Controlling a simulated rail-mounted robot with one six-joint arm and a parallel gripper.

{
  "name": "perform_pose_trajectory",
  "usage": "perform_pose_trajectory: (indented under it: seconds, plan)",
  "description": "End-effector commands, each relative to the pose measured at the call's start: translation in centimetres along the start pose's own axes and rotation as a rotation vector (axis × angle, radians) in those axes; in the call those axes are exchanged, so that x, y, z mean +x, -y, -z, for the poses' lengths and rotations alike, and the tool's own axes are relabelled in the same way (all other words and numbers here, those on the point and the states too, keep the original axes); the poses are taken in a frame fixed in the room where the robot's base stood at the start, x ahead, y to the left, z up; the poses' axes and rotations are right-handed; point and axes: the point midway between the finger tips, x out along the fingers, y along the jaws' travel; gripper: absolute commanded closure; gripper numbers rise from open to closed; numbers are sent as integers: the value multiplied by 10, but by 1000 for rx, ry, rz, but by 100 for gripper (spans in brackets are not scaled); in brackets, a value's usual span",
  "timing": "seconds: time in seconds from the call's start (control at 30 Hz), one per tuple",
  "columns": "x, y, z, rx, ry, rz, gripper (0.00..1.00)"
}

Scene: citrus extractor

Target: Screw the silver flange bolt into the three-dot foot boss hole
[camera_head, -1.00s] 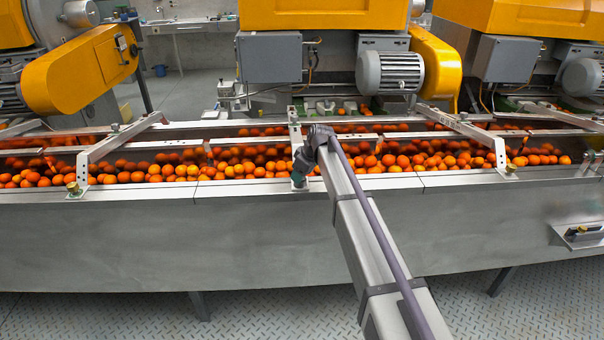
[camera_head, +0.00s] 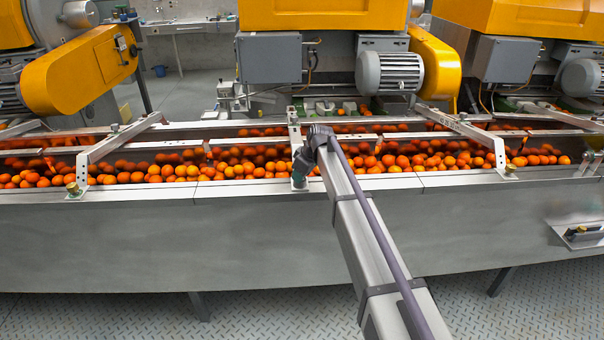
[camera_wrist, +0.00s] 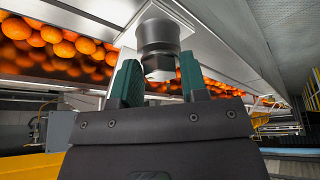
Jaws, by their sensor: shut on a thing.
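In the wrist view the flange bolt (camera_wrist: 158,67) shows a grey hex head under a wide round collar. It sits between the two green fingers of my gripper (camera_wrist: 159,80), which are shut on it. A pale metal foot (camera_wrist: 168,10) lies just beyond the bolt's collar, and I cannot tell whether they touch. In the head view my gripper (camera_head: 299,179) is low at the trough's front rim, at the foot of the middle bracket (camera_head: 295,130). The boss hole, its dots and the bolt's thread are hidden.
The trough (camera_head: 250,230) holds many oranges (camera_head: 160,172) behind the rim. Other brackets cross it at left (camera_head: 105,148) and right (camera_head: 470,130). A small tray (camera_head: 583,235) is fixed to the front at right. Orange machines and a motor (camera_head: 390,72) stand behind.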

Motion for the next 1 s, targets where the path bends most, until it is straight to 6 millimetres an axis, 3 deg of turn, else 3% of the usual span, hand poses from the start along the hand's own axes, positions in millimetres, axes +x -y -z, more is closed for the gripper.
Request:
perform_pose_trajectory:
  seconds: [0.27,0.47,0.63,0.87,1.0]
  plan:
    - [0,2,-1,133,1,-55,74]
    - [0,1,0,140,1,-57,75]
    - [1,3,0,270,1,-112,75]
    - [1,3,0,288,1,-119,75]
    - [1,4,0,407,1,-168,75]
